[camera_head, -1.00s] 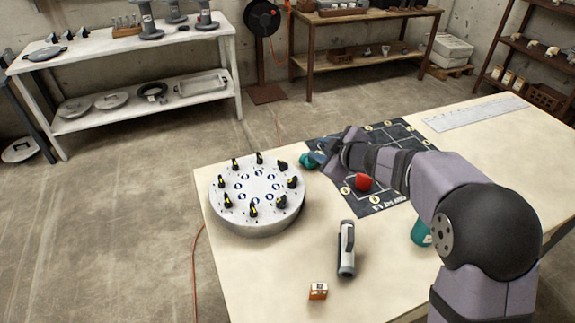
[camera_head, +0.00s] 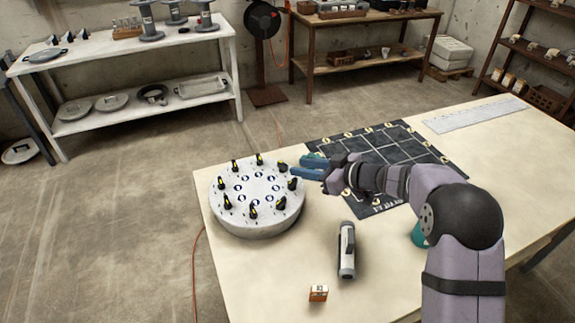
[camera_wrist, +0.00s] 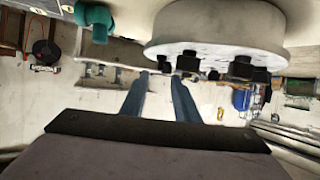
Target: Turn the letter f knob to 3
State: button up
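A round grey-white disc (camera_head: 255,222) stands at the left end of the table. Several black knobs with yellow marks ring its top, around blue-and-white printed symbols. The letters are too small to read, so I cannot tell which knob is f. My gripper (camera_head: 296,171) is at the disc's right edge, its blue fingers pointing at a right-side knob (camera_head: 282,168). In the wrist view the fingers (camera_wrist: 161,76) are spread apart with nothing seen between them. A black knob (camera_wrist: 188,61) is just beyond the right fingertip; I cannot tell whether they touch.
A teal object (camera_head: 311,157) lies close behind my gripper. A dark grid mat (camera_head: 375,148) is to the right. A grey-black handheld tool (camera_head: 347,250) and a small orange-white box (camera_head: 318,293) lie in front, with bare tabletop around them.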

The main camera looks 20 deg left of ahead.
aim_at(287, 166)
jog(key=shift+p+x, duration=0.4)
jog(key=shift+x, duration=2.9)
jog(key=shift+f, duration=0.1)
grip_shut()
